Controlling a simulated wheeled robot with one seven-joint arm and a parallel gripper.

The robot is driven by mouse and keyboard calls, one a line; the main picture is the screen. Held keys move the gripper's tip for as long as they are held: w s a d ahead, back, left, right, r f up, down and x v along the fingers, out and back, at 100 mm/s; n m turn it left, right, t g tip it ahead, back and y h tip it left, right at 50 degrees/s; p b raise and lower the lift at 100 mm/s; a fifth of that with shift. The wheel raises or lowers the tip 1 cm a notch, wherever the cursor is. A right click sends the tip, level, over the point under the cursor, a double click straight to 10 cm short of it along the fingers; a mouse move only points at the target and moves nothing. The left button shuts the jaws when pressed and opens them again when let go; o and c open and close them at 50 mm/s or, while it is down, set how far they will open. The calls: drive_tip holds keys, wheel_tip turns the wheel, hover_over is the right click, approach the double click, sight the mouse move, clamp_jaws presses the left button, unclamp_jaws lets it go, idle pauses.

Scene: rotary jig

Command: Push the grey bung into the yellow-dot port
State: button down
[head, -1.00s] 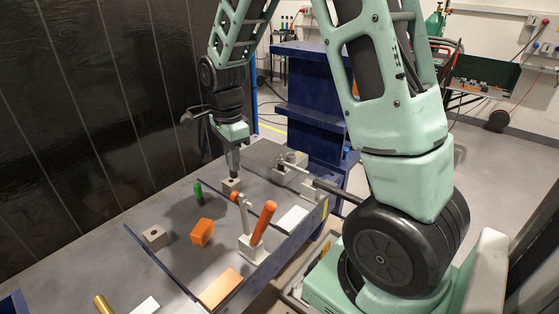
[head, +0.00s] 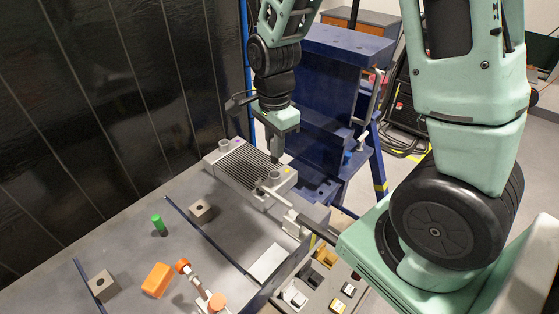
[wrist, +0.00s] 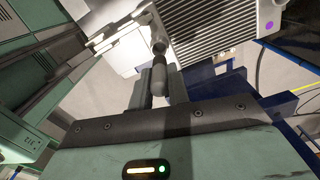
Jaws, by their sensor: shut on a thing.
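The ribbed grey unit (head: 238,168) stands at the far end of the bench. It has a round port near each end. The yellow dot (head: 288,170) marks the near right end, beside the yellow-dot port (head: 273,176); a purple dot is at the other end. My gripper (head: 276,158) is directly above the yellow-dot port, pointing down. In the wrist view the grey bung (wrist: 160,80) is between my two fingers, its narrow dark end toward the port mouth (wrist: 158,46). I cannot tell whether the tip touches the port. The head view hardly shows the bung.
A bar runs from the unit's near end toward the right edge. A holed grey block (head: 201,211), green cylinder (head: 158,224), orange block (head: 156,280), another grey block (head: 102,286) and white plate (head: 267,262) lie on the bench. A blue stand (head: 325,110) rises behind.

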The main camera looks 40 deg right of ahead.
sight(275, 162)
drive_tip(key=shift+f+p, duration=0.6)
drive_tip(key=shift+f, duration=2.45)
drive_tip(key=shift+f, duration=0.1)
drive_tip(key=c, duration=1.3)
unclamp_jaws()
drive_tip(key=shift+c, duration=0.2)
